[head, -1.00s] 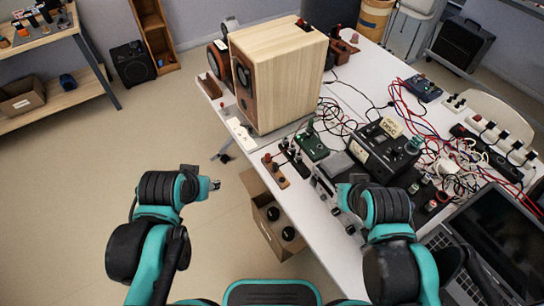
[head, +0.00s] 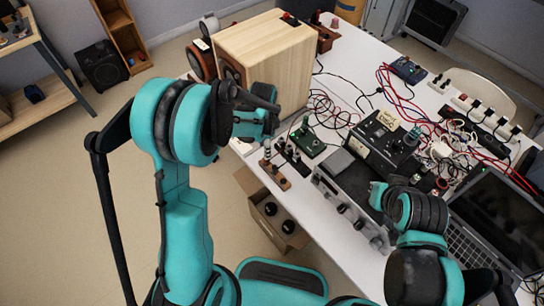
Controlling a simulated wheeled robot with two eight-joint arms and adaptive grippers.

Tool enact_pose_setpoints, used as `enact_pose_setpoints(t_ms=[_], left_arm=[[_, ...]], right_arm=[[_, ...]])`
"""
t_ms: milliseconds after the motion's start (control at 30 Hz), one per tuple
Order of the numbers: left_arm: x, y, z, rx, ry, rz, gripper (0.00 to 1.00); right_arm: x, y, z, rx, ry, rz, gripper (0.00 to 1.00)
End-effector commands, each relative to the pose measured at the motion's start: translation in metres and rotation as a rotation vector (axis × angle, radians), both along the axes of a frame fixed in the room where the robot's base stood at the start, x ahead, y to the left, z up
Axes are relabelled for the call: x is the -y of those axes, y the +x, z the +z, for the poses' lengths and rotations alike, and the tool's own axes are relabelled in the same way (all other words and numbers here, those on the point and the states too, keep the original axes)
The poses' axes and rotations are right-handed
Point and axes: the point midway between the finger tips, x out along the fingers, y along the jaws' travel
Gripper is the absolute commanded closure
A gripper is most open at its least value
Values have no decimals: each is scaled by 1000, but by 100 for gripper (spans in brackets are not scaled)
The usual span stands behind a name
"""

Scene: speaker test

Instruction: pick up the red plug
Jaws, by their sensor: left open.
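I cannot tell for certain which small red piece is the red plug. A red-and-black piece (head: 290,17) lies on top of the wooden speaker cabinet (head: 268,48), and another red piece (head: 335,22) shows on a dark block behind it. My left gripper (head: 268,108) is open, with nothing visible between its fingers. It is in front of the cabinet's lower part in the picture, over the table's left edge, and hides what is behind it. My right gripper (head: 378,193) is low over the grey equipment at the right; its fingers are too unclear to read.
The white table (head: 335,240) holds a small terminal block (head: 275,175), a green board (head: 307,142), a black instrument (head: 383,145), tangled cables, power strips and a laptop (head: 500,225). An open cardboard box (head: 262,190) stands below its left edge.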

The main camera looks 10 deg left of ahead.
Motion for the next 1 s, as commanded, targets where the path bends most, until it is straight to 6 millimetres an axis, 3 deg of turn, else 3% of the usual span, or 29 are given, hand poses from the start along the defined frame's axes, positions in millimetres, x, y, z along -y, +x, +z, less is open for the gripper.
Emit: enact_pose_setpoints(t_ms=[600,833,867,1000], left_arm=[[0,1,-76,-1,0,-3,59],[0,1,-77,-1,0,-3,59],[0,1,-77,-1,0,-3,62],[0,1,-77,-1,0,-3,99]], right_arm=[[0,0,-32,0,0,0,100],[0,0,-31,0,0,0,100],[0,0,-31,0,0,0,100],[0,0,-31,0,0,0,100]])
